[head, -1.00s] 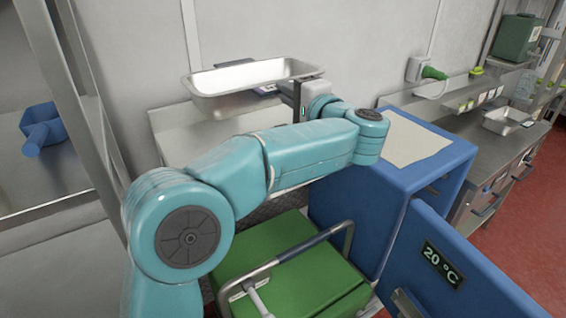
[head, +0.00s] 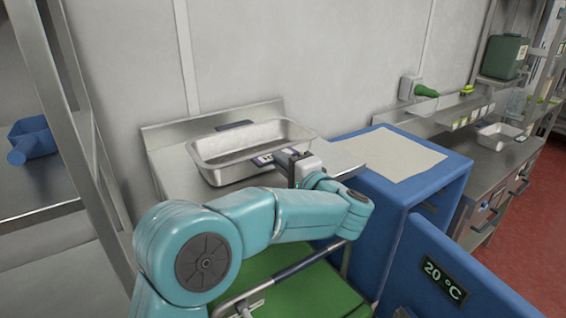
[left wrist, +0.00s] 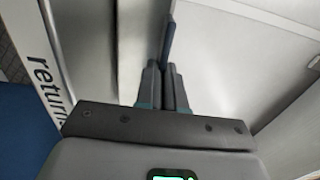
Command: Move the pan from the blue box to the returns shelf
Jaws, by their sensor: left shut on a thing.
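The steel pan (head: 225,172) is a shallow rectangular tray, roughly level at the shelf's surface in the head view. I cannot tell whether its base touches. The returns shelf (head: 163,150) is a steel surface with a raised back edge against the wall. Its edge strip reads "return" in the left wrist view (left wrist: 48,75), with the end cut off. My right gripper is out of view.
A pale sheet (head: 390,153) lies on the blue box. A green-topped unit with a metal handle (head: 285,270) stands in front. A metal rack with a blue scoop (head: 33,140) is at left. A steel counter with another tray (head: 498,136) is at right.

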